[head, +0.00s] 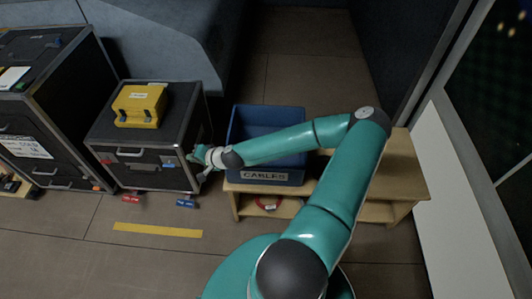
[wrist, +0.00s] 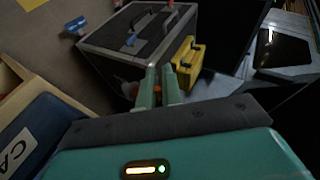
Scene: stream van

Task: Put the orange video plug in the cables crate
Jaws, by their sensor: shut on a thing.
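The cables crate (head: 264,177) is a blue open bin with a CABLES label on its front, standing on a low wooden bench. Its labelled side also shows at the lower left of the wrist view (wrist: 48,130). My gripper (head: 197,157) is left of the crate, in front of the right side of a black case, outside the crate. In the wrist view my fingers (wrist: 160,85) are close together with a small bit of orange between them, the orange video plug (wrist: 157,90). Most of the plug is hidden by the fingers; the head view does not show it clearly.
The black case (head: 150,163) carries a yellow box (head: 139,105) on top. A taller black case (head: 50,110) stands at the far left. The wooden bench (head: 405,175) extends right of the crate, with a red coil (head: 268,203) below.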

